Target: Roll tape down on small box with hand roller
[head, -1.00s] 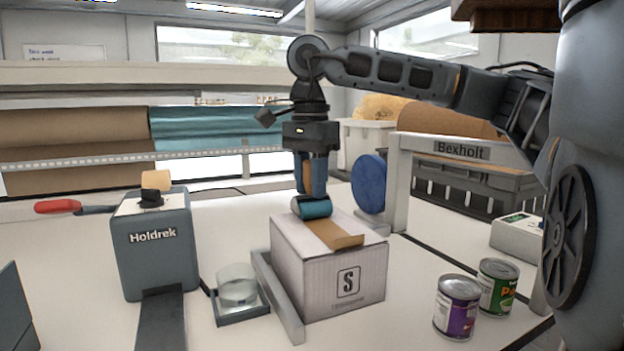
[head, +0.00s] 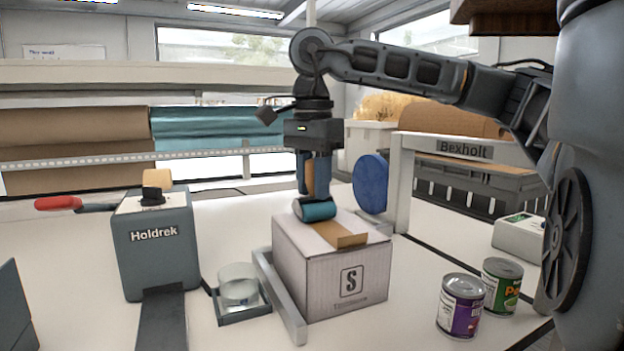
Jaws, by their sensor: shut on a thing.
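My gripper (head: 314,182) is shut on the hand roller, above the box's back left part. The roller's teal cylinder (head: 315,209) is at the top of the box, at the far end of the visible tape. I cannot tell whether it presses on the tape. The tape behind the roller is hidden.
A Holdrek tape dispenser (head: 155,250) and a glass dish of water (head: 238,287) stand left of the box. Two cans (head: 461,305) stand at the right. A blue disc (head: 370,183) on a white frame (head: 403,180) is close behind the box's right side.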

